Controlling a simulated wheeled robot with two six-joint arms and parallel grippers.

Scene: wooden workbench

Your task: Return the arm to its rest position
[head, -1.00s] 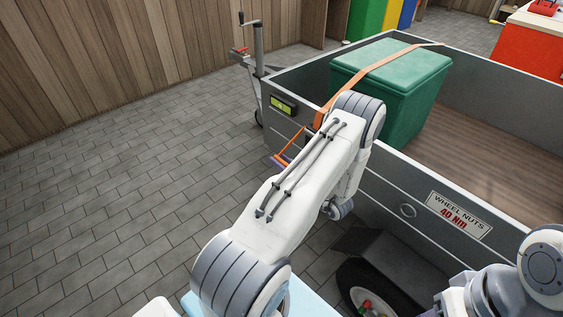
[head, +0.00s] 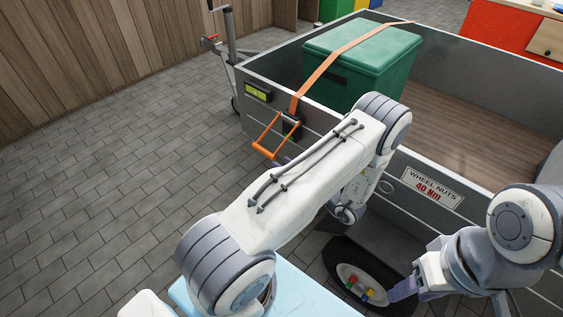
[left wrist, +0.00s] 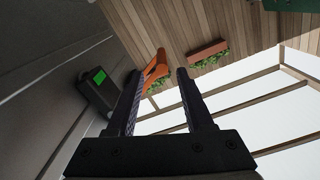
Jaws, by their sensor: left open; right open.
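My left arm (head: 310,175) reaches across the head view and hides most of its gripper. In the left wrist view my left gripper (left wrist: 160,72) is open, with nothing between its fingers. The orange ratchet handle (head: 267,137) sticks out from the trailer's side wall at the end of the orange strap (head: 335,62). In the left wrist view the handle (left wrist: 156,66) shows beyond the left finger; whether they touch I cannot tell. My right gripper (head: 403,289) is open beside the trailer wheel (head: 345,270), low at the right, partly hidden.
The grey trailer (head: 450,165) holds a green box (head: 365,75) under the strap. A small display unit (head: 257,92) sits on its wall, left of the ratchet. Coloured wheel nuts (head: 367,294) show on the wheel. The paved floor (head: 110,190) at left is clear.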

